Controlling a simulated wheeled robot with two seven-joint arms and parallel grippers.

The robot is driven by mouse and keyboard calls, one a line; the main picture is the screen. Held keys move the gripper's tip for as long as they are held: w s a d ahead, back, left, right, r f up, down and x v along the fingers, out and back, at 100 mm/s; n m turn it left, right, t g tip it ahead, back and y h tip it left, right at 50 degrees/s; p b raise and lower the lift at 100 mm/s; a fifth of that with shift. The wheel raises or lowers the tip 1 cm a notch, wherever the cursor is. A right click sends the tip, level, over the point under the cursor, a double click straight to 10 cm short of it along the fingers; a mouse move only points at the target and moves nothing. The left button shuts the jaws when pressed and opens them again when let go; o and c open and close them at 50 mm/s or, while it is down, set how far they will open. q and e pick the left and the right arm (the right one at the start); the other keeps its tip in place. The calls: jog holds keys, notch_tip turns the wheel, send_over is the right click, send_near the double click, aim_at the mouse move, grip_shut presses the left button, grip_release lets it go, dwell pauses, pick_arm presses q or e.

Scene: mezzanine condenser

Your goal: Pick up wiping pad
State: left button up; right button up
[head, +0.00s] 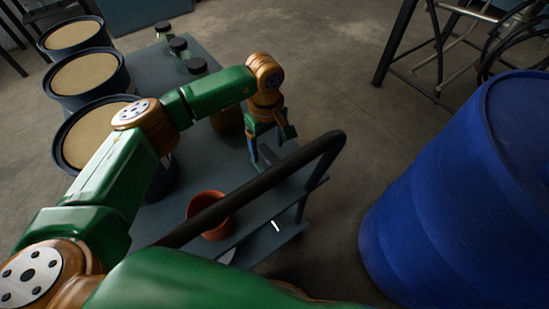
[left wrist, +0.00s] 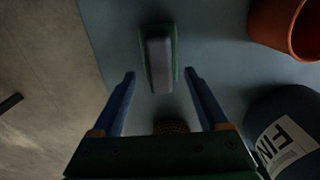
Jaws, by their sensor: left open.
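The wiping pad (left wrist: 159,58), a green block with a grey raised top, lies on the blue-grey tabletop (left wrist: 215,55) in the left wrist view. My left gripper (left wrist: 160,74) is open, with one blue finger on each side of the view. The pad lies ahead of the fingers, roughly centred between them, and is not gripped. In the head view my left gripper (head: 270,152) points down over the table's right part, behind the dark handle bar. I cannot make out the pad there. My right gripper is not in view.
An orange pot (head: 192,208) stands on the table (head: 185,185) near the black handle bar (head: 285,165). Several dark-lidded jars (head: 179,48) stand toward the far end. Sand-coloured-topped drums (head: 85,75) line the left. A large blue barrel (head: 460,190) stands right.

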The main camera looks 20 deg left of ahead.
aim_at(268, 154)
pick_arm(q)
notch_tip(268, 154, down, 4)
jog(key=shift+s+d+f, duration=0.1)
jog(key=shift+d, duration=0.05)
grip_shut()
notch_tip(268, 154, up, 4)
jog(key=shift+f, duration=0.25)
jog(key=s+a+r, duration=0.8)
jog(key=s+r, duration=0.1)
jog(key=s, duration=0.2)
jog(key=shift+s+r+b, duration=0.2)
jog(key=shift+r+b, duration=0.1)
jog(key=shift+b, duration=0.05)
jog(key=shift+a, duration=0.1)
